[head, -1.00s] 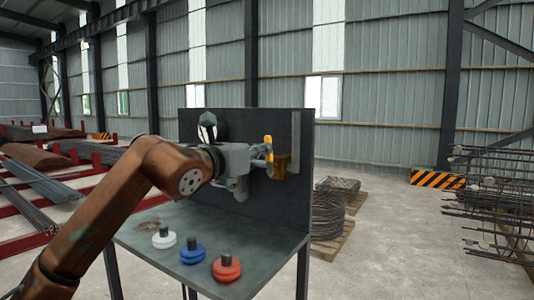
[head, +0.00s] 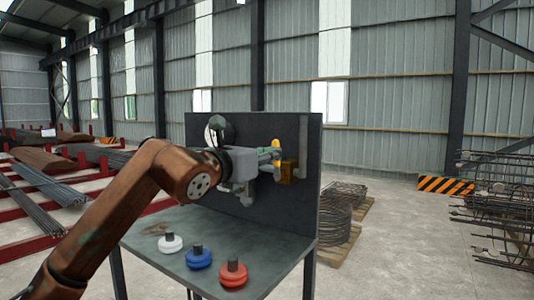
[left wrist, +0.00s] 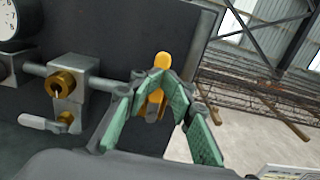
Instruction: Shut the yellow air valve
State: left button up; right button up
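The yellow air valve has an upright yellow handle (head: 276,143) and a brass-coloured body (head: 289,171) on the right part of the dark panel. In the left wrist view the yellow handle (left wrist: 161,62) stands upright beyond and between my fingers. My left gripper (head: 270,156) is at the handle from the left, partly covering it. In the left wrist view my left gripper (left wrist: 157,80) is open, with a green-padded finger on each side of the handle. Whether a pad touches it, I cannot tell. My right gripper is not in view.
A grey pipe with a brass fitting (left wrist: 64,83), a white-levered valve (left wrist: 45,123) and a gauge (left wrist: 12,22) is on the panel. White (head: 171,243), blue (head: 198,257) and red (head: 233,272) knobbed discs stand on the bench (head: 150,250). Wire coils (head: 340,207) lie right of it.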

pick_arm(q)
jog(key=shift+o, duration=1.1)
jog(key=shift+w+d+f, duration=0.35)
jog(key=shift+w+d, duration=0.1)
jog(key=shift+d, duration=0.1)
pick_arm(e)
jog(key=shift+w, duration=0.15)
pick_arm(q)
jog(key=shift+a, duration=0.1)
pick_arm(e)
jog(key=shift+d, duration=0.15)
pick_arm(q)
jog(key=v, duration=1.2)
jog(key=shift+s+r, duration=0.2)
jog(key=shift+s, duration=0.05)
